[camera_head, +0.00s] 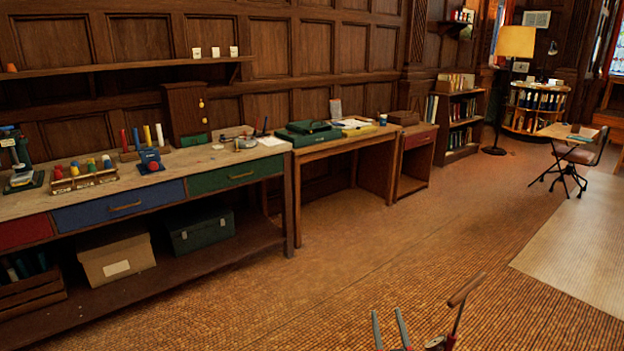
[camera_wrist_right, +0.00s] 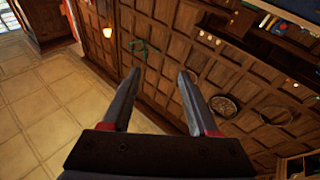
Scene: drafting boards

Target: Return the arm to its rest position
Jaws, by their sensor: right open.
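My right gripper (camera_head: 387,313) shows at the bottom edge of the head view, right of centre, above the brown floor. Its two grey fingers stand apart with nothing between them. In the right wrist view the same gripper (camera_wrist_right: 159,76) is open and empty, with a panelled wall and a pale tiled floor behind it. The rest of the right arm is mostly out of the head view. My left gripper shows in neither view.
A workbench (camera_head: 110,197) with coloured drawers runs along the left wall. A desk (camera_head: 336,142) stands beyond it, then a bookshelf (camera_head: 459,117). A chair (camera_head: 580,157) is at the far right. The middle floor (camera_head: 380,240) is clear. A brown rod-like part (camera_head: 466,289) shows beside my right gripper.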

